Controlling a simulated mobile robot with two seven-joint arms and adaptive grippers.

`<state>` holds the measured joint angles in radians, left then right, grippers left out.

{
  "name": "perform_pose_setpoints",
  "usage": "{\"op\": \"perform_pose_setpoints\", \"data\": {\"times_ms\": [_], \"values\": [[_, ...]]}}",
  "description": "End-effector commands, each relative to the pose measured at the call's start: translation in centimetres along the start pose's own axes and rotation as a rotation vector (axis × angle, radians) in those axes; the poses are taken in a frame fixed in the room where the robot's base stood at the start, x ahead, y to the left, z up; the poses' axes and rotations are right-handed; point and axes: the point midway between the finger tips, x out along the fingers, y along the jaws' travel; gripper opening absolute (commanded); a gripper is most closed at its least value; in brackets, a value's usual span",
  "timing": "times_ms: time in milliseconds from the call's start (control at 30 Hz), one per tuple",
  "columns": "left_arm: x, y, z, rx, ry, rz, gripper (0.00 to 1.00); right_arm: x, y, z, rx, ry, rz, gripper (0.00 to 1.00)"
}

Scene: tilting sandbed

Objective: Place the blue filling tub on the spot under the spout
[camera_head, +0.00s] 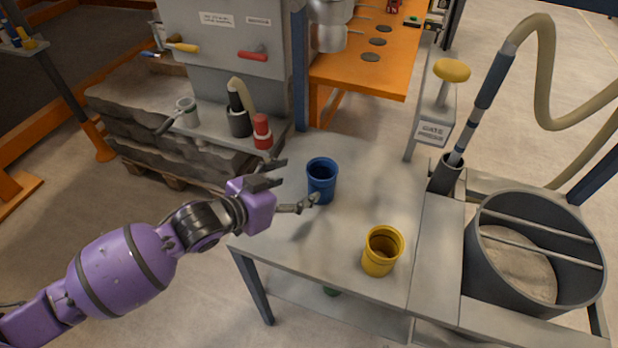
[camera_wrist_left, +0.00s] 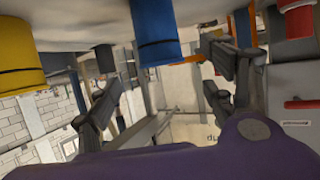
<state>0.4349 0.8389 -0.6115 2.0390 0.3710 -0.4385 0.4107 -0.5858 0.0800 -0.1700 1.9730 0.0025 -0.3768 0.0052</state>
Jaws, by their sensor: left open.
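The blue tub (camera_head: 322,182) stands upright and open-topped on the grey table. My left gripper (camera_head: 297,182) is open beside the tub's left side, one fingertip in front of its lower wall and the other left of it. In the left wrist view, the picture is upside down and the blue tub (camera_wrist_left: 155,30) shows beyond the open fingers (camera_wrist_left: 162,68). I cannot tell whether a finger touches it. A silver cylinder (camera_head: 331,28) hangs at the top; I cannot tell whether it is the spout. No marked spot is clear. My right gripper is not in view.
A yellow tub (camera_head: 380,257) stands on the grey table (camera_head: 290,235), nearer the front. A large sand drum (camera_head: 480,275) stands right. Bare tabletop lies between the tubs and along the right.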

Motion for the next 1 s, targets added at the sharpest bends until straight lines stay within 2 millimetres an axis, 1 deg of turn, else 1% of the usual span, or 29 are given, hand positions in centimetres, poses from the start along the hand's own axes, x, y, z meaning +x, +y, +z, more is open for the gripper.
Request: {"op": "perform_pose_setpoints", "data": {"times_ms": [33,100,200,300,433,1000], "values": [[-1.1,0.0,0.1,0.001,-0.002,0.0,0.75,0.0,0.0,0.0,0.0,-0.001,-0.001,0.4],[-2.2,0.0,0.1,0.0,-0.002,0.0,0.75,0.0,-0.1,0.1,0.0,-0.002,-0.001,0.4],[-3.4,0.0,0.1,0.0,-0.001,0.0,0.75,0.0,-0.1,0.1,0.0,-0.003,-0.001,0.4],[-4.0,0.0,0.0,0.0,0.0,0.001,0.75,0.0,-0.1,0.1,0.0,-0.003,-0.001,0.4],[-4.3,0.1,0.0,0.0,0.0,0.001,0.75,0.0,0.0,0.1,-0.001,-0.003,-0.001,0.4],[-4.2,0.0,0.0,0.0,0.0,0.001,0.75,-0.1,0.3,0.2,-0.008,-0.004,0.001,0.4]]}}
